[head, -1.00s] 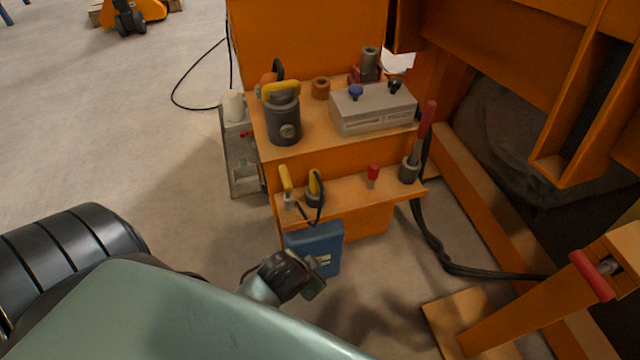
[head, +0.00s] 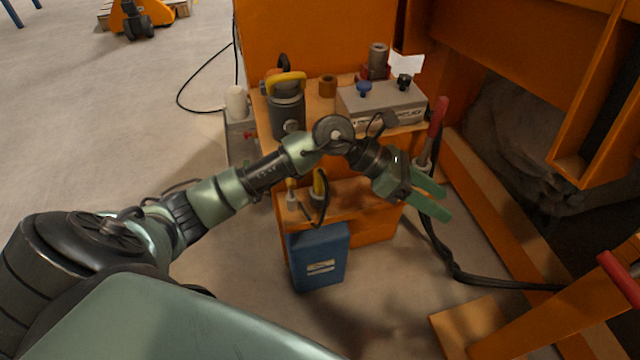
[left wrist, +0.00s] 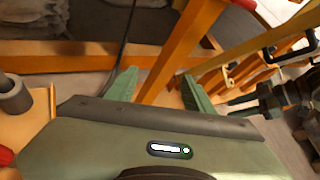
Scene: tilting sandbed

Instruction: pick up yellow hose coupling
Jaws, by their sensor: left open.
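Two yellow-topped pieces stand on the low orange shelf (head: 350,204) in the head view. One is a slim yellow piece on a pale base (head: 291,186), partly covered by my left arm. Beside it is a yellow piece with a dark hose (head: 320,184) looping down. I cannot tell for sure which is the yellow hose coupling. My left gripper (head: 447,205) is open and empty, off the shelf's right end and well right of both pieces. In the left wrist view its green fingers (left wrist: 158,76) are spread with nothing between them.
A red-handled lever (head: 437,118) stands close behind my left gripper. A grey box with knobs (head: 385,101) and a dark pump with a yellow handle (head: 287,110) stand on the upper shelf. A blue container (head: 319,270) hangs below. Orange frame beams lie right.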

